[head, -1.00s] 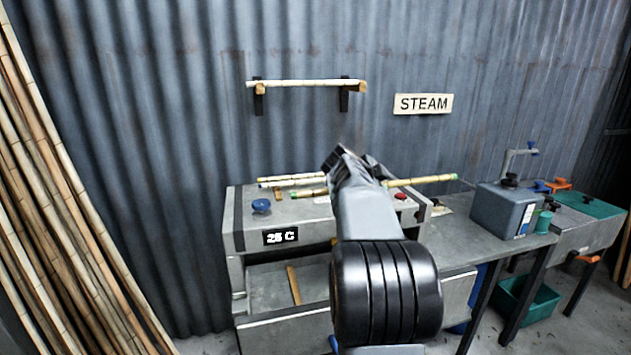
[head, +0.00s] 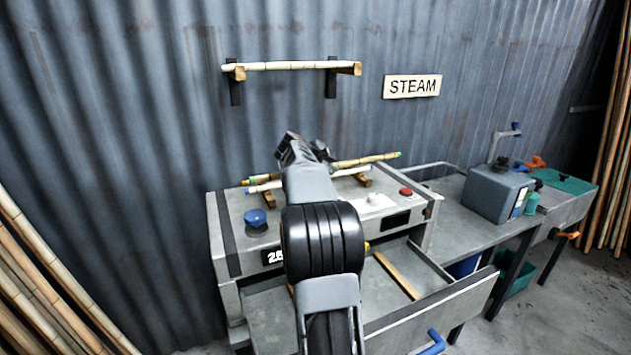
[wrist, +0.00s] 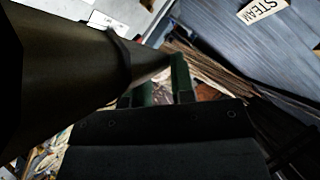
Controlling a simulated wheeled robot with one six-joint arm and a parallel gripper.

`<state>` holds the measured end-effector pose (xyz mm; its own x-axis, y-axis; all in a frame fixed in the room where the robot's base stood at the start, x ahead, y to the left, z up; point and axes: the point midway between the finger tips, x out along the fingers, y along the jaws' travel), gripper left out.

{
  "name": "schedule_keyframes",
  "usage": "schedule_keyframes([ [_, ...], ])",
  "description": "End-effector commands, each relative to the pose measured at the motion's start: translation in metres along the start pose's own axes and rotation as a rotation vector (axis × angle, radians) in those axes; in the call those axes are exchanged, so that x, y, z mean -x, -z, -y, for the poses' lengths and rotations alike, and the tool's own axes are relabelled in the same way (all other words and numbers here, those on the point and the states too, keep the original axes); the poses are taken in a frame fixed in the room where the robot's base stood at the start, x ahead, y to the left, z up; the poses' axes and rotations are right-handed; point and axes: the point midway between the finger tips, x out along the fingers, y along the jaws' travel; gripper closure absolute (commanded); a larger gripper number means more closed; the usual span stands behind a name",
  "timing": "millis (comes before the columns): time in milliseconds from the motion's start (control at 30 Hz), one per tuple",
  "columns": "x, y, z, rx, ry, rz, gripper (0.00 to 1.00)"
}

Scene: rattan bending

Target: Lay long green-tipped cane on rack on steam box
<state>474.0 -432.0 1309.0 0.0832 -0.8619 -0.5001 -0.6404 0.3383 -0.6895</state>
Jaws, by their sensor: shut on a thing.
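My gripper (head: 305,150) is above the back of the grey steam box (head: 227,240), seen mostly from behind. It is shut on a long cane (head: 370,160) whose green-tipped right end sticks out past it. My arm covers the middle of this cane, and I cannot tell its left part from the canes behind. The wooden rack (head: 362,180) on the box bears a blue-tipped pale cane (head: 265,187); another cane end (head: 258,180) shows beside it. I cannot tell whether the held cane touches the rack. In the wrist view a dark cane (wrist: 70,65) fills the upper left.
A wall rack (head: 331,83) holds a pale cane (head: 290,66) beside the STEAM sign (head: 411,87). The box top carries a blue knob (head: 255,217) and red button (head: 405,191). An open tray (head: 440,305) juts out in front. A grey tank (head: 495,190) stands right.

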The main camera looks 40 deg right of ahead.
Motion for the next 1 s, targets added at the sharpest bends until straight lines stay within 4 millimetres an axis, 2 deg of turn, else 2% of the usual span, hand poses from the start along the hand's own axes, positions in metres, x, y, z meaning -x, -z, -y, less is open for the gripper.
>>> schedule_keyframes([
  [100, -0.018, -0.024, 0.015, 0.004, -0.001, 0.001, 1.00],
  [333, -0.048, -0.062, 0.009, 0.004, 0.001, 0.002, 1.00],
  [700, -0.067, -0.085, 0.007, 0.004, 0.002, 0.003, 1.00],
  [1000, -0.080, -0.099, -0.013, 0.002, 0.004, 0.003, 1.00],
])
